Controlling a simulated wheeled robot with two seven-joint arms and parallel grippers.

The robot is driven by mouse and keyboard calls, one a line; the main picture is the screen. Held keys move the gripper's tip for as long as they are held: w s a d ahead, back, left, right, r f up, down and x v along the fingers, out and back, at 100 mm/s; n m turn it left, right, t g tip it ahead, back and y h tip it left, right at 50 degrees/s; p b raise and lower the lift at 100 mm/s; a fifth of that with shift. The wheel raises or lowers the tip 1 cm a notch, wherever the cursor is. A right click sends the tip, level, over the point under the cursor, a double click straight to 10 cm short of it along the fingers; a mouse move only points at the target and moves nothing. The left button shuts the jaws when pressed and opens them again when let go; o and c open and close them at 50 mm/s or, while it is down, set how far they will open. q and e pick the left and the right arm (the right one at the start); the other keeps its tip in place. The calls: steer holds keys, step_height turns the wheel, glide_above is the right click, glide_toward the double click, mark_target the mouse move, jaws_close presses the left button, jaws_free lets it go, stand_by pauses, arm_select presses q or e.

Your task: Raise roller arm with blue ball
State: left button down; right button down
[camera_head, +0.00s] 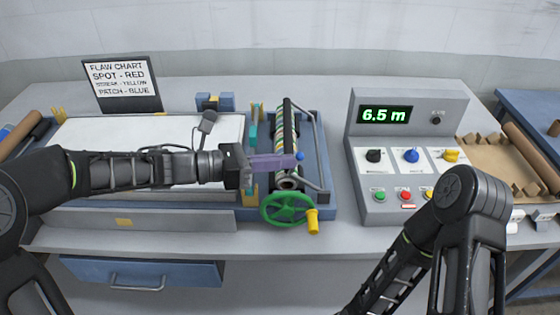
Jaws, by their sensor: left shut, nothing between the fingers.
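The blue ball (300,156) shows at the right-hand side of the press, just past the tips of my left gripper (291,161). The left gripper reaches in from the left over the press, with its purple fingers shut and empty. I cannot tell whether the fingertips touch the ball. A grey bent bar (309,145), perhaps the roller arm, runs along the right of the striped roller (280,125). The fingers hide part of the roller and of whatever carries the ball. My right arm shows at the lower right; its gripper is out of view.
A green handwheel (286,209) with a yellow handle (312,221) sits at the press front. A control box (410,140) reading 6.5 m stands to the right. A flaw chart (123,84) stands at the back left. A brown tray (497,168) lies at the far right.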

arm_select(q)
steer(key=shift+d+r+y, duration=0.6)
steer(key=shift+d, duration=0.1)
steer(key=d+y, duration=0.2)
steer(key=d, duration=1.5)
steer(key=shift+d+f+m+g, duration=0.25)
steer(key=shift+m+g, duration=0.15)
steer(key=shift+r, duration=0.15)
